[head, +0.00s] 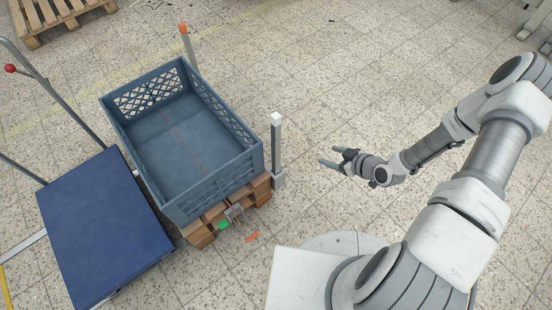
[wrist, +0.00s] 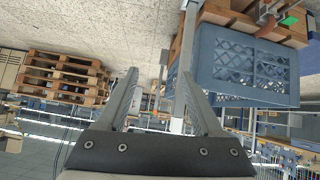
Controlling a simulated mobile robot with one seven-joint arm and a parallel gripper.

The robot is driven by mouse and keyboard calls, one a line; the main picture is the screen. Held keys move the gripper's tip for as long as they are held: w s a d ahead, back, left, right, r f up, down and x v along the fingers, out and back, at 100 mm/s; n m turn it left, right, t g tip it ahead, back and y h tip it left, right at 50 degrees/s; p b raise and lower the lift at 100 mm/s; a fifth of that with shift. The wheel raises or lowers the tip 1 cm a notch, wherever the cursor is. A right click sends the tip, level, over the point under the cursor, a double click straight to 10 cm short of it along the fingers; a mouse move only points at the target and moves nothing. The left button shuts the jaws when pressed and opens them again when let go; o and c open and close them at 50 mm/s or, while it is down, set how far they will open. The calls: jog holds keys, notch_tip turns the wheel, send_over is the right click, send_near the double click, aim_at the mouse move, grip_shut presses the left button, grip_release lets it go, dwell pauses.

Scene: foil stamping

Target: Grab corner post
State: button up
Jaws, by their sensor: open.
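A grey corner post (head: 277,150) with a white top stands upright at the near right corner of the pallet, beside the blue crate (head: 187,137). Another post (head: 188,48) with an orange top stands at the crate's far corner. My gripper (head: 331,156) is open and empty, to the right of the white-topped post and apart from it, with its fingers pointing left towards it. In the wrist view, which is upside down, a pale post (wrist: 184,48) shows beyond my open fingers (wrist: 158,74), close to the right finger, which hides part of it.
The crate sits on a wooden pallet (head: 202,238) with a green piece and a metal bracket at its near edge. A blue platform trolley (head: 103,228) stands close on the left. Another pallet (head: 47,15) lies far left. Floor right of the post is clear.

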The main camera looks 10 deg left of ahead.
jog(key=s+a+f+t+y+b, duration=0.2)
jog(key=s+a+f+y, duration=0.15)
jog(key=a+f, duration=0.25)
jog(key=m+b, duration=0.1)
jog(key=b, duration=0.3)
send_near(278, 151)
jog(key=shift+t+h, duration=0.25)
jog(key=shift+t, duration=0.15)
jog(key=x, duration=0.5)
jog(key=shift+s+a+f, duration=0.2)
jog(key=shift+a+f, duration=0.2)
jog(key=shift+a, duration=0.1)
jog(key=b+x, duration=0.2)
jog(key=x, duration=0.3)
jog(key=shift+w+a, duration=0.15)
jog(key=shift+w, duration=0.25)
jog(key=shift+r, duration=0.1)
grip_shut()
